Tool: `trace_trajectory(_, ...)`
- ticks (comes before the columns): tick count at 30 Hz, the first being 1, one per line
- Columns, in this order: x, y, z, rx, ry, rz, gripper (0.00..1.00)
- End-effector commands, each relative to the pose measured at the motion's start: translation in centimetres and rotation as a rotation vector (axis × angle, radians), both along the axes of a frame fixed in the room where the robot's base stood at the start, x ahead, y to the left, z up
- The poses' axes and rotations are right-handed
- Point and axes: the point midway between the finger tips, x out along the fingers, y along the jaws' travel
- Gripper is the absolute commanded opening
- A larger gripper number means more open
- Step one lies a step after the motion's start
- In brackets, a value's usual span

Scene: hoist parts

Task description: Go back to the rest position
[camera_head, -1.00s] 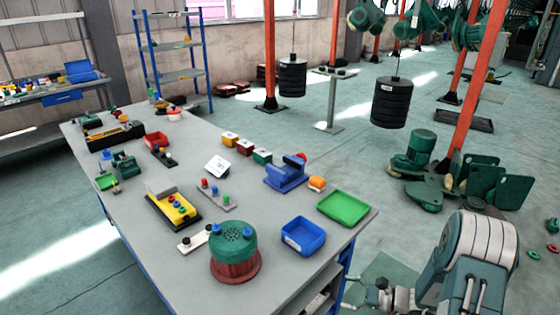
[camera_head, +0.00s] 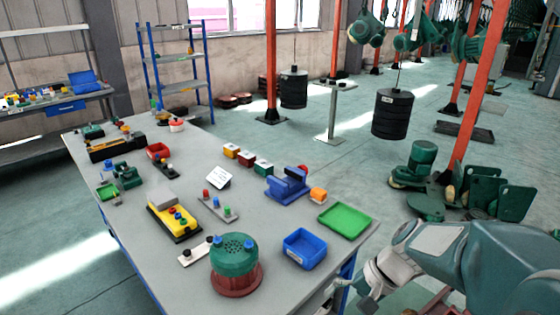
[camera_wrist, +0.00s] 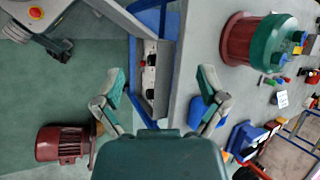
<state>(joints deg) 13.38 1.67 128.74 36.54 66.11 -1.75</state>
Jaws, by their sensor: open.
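My gripper (camera_wrist: 160,90) is open and empty in the wrist view, with its two fingers spread apart near the table edge. Nothing lies between the fingertips except the view of the table's side further off. In the head view my arm reaches in at the lower right, beside the table's front right corner; the gripper fingers cannot be made out clearly there. The grey worktable (camera_head: 240,200) fills the middle of the head view. The green and red round housing (camera_head: 236,265) stands near its front edge, and it also shows in the wrist view (camera_wrist: 262,40).
A blue tray (camera_head: 304,249) and a green tray (camera_head: 345,220) lie near the table's right corner. A blue vise (camera_head: 287,184) stands behind them. A red motor (camera_wrist: 62,143) lies on the floor. Green hoist parts (camera_head: 420,165) stand on the floor right of the table.

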Motion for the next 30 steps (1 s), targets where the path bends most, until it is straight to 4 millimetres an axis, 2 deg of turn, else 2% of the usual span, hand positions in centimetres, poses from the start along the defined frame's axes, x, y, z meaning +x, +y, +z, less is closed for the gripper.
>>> trace_trajectory(3,-1.7,0.0,1.7,-0.103,-0.088,0.071,0.92)
trace_trajectory(18,-7.7,-1.9,7.3,-0.527,-0.485,0.312,0.92)
trace_trajectory(24,-9.3,-2.8,9.0,-0.660,-0.626,0.371,0.92)
trace_trajectory(30,-9.7,-3.1,9.5,-0.703,-0.671,0.389,0.92)
